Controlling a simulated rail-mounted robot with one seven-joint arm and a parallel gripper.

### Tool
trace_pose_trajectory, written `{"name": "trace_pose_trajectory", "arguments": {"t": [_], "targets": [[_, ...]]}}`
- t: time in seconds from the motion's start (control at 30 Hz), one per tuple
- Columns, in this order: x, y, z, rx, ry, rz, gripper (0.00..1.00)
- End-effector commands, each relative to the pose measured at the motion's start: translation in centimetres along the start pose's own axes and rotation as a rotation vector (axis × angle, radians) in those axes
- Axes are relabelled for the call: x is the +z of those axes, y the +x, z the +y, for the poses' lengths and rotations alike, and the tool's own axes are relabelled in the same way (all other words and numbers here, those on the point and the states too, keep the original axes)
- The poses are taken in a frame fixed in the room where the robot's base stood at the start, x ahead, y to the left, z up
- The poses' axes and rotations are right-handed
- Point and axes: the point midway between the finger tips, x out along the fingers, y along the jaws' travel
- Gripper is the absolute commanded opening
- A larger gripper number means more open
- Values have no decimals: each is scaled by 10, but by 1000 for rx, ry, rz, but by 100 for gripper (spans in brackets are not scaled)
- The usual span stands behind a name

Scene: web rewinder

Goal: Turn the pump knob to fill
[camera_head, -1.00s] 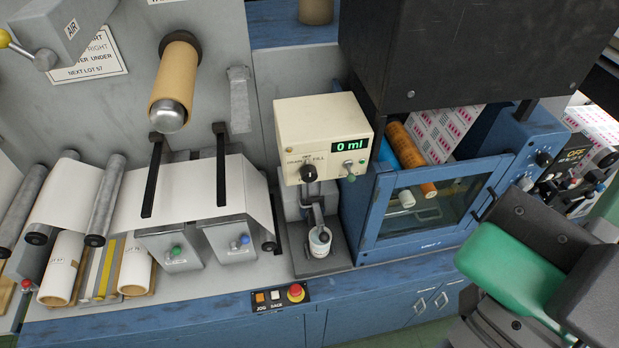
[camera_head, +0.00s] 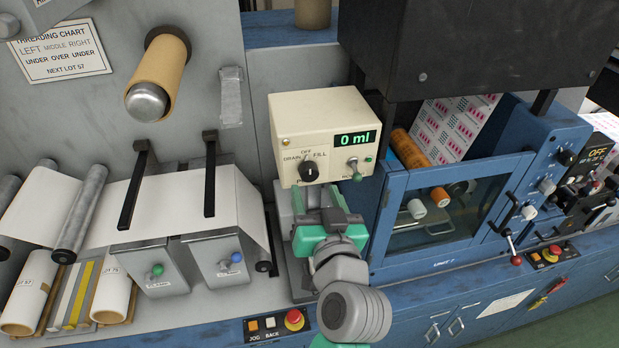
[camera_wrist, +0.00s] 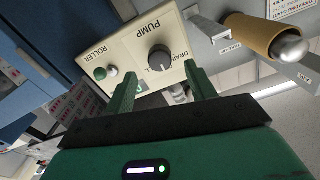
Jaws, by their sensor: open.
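I cannot clearly tell which mark the knob's pointer faces. The knob also shows in the wrist view (camera_wrist: 160,58), beside the PUMP label. My gripper (camera_head: 318,200) is just below and in front of the knob. In the wrist view my gripper (camera_wrist: 160,72) is open, its green fingers spread toward the box with the knob between their lines, not visibly touching it.
A toggle switch (camera_head: 355,169) labelled roller sits right of the knob. A blue windowed cabinet (camera_head: 385,240) stands close on the right. Web rollers and a paper sheet (camera_head: 175,185) lie left. A red stop button (camera_head: 294,318) is on the bench's front edge.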

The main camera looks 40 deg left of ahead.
Motion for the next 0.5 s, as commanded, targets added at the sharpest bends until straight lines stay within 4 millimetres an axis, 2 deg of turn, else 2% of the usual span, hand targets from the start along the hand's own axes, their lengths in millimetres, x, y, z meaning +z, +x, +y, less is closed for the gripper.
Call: {"name": "trace_pose_trajectory", "arguments": {"t": [0.03,0.2,0.33,0.5], "targets": [[-3,11,-2,-3,-1,-1,55],[-2,40,-1,-2,0,0,55],[-2,51,0,0,0,1,55],[-1,53,0,1,-1,1,55]]}}
